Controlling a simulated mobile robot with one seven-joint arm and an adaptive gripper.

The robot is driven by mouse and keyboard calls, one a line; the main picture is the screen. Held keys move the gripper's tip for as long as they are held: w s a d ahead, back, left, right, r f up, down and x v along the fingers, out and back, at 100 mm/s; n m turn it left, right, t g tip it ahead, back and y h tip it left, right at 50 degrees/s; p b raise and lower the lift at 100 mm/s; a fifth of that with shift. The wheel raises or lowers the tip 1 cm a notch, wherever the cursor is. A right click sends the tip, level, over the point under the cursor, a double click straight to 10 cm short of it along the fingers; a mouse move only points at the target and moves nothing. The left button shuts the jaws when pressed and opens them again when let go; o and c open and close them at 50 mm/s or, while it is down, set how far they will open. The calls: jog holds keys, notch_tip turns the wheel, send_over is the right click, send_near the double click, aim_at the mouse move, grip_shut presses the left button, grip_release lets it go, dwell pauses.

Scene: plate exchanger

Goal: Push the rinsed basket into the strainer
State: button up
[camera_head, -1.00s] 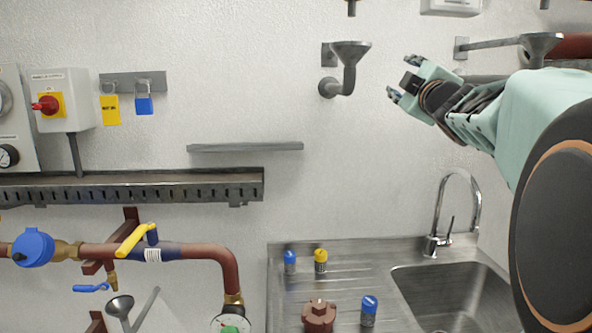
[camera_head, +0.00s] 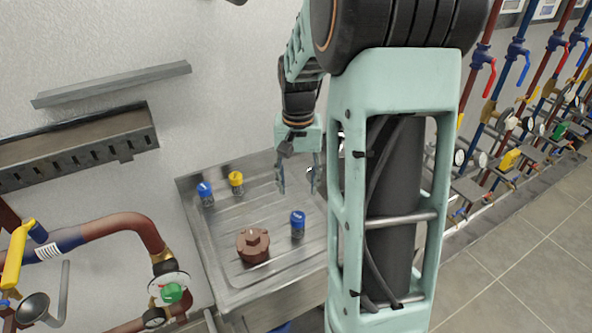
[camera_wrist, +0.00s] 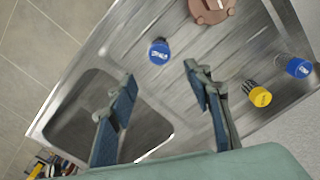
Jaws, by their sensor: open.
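My gripper (camera_head: 296,186) is open and empty, pointing down above the steel drainboard. Three small cylinders with coloured caps and grey lower parts stand upright on the board. One blue-capped cylinder (camera_head: 298,224) is nearest the fingers; in the wrist view it shows (camera_wrist: 159,52) beyond the fingertips, roughly between them and apart from both. A yellow-capped cylinder (camera_head: 236,180) and another blue-capped one (camera_head: 205,194) stand together toward the wall. I cannot tell which cylinder is the rinsed basket. A brown-red lobed part (camera_head: 253,246) sits near the front; I cannot tell whether it is the strainer.
The sink basin (camera_wrist: 85,115) adjoins the drainboard (camera_head: 225,265). At left are a bent red pipe (camera_head: 125,222), a yellow-handled valve (camera_head: 15,255) and a grey funnel (camera_head: 35,308). A grey wall ledge (camera_head: 110,84) is above. Valved pipes (camera_head: 490,70) stand far right.

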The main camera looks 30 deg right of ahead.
aim_at(298, 216)
notch_tip(298, 216, down, 11)
jog(key=b, duration=0.8)
jog(key=shift+s, duration=0.1)
jog(key=shift+c, duration=0.4)
jog(key=c, duration=1)
jog(key=shift+c, duration=0.6)
notch_tip(298, 216, up, 9)
jog(key=p, duration=0.7)
jog(key=shift+r, duration=0.1)
